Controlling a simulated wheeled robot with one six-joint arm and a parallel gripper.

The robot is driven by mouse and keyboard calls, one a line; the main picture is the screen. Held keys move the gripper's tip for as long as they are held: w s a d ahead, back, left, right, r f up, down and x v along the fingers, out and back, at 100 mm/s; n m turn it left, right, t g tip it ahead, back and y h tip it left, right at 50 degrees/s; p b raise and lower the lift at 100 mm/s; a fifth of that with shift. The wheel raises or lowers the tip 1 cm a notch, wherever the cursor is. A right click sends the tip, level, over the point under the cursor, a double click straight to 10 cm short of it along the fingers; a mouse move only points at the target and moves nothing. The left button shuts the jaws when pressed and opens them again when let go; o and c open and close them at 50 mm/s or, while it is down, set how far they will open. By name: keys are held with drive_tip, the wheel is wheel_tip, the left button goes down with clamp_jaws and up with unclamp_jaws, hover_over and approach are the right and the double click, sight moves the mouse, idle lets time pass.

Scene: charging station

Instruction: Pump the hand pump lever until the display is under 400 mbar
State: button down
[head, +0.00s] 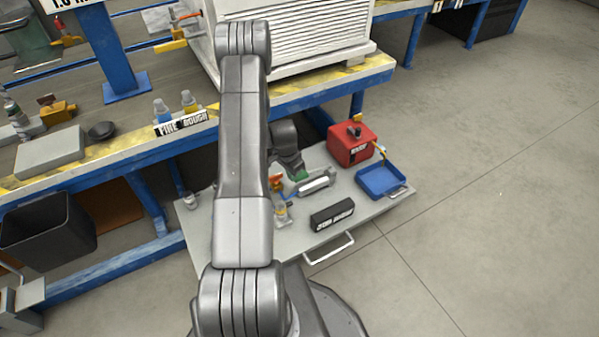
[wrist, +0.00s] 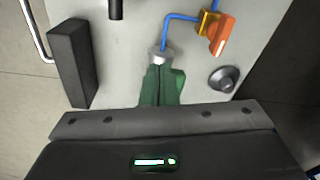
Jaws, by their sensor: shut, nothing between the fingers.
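My gripper (wrist: 160,98) has green fingers that are shut with nothing between them. They point at a silver cylinder (wrist: 160,56) with a blue hose, apparently the hand pump; I cannot tell whether they touch it. In the head view the silver cylinder (head: 315,184) lies beside my green fingertips (head: 300,176) on the cart. I cannot make out the pump lever for sure. A black box (head: 332,215) with white characters, perhaps the display, sits near the cart's front edge; I cannot read it reliably. Its plain dark side shows in the wrist view (wrist: 72,62).
An orange-handled valve (wrist: 222,35) and a grey round knob (wrist: 223,79) stand close to my fingers. A red box (head: 352,146) and a blue tray (head: 381,182) are at the cart's right. The workbench (head: 140,155) is behind; floor at right is clear.

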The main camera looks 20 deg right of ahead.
wheel_tip(320, 180, up, 12)
drive_tip(key=a+p, duration=0.1)
drive_tip(key=p, duration=0.1)
drive_tip(key=shift+s+f, duration=0.15)
drive_tip(key=shift+s, duration=0.1)
idle(0.7)
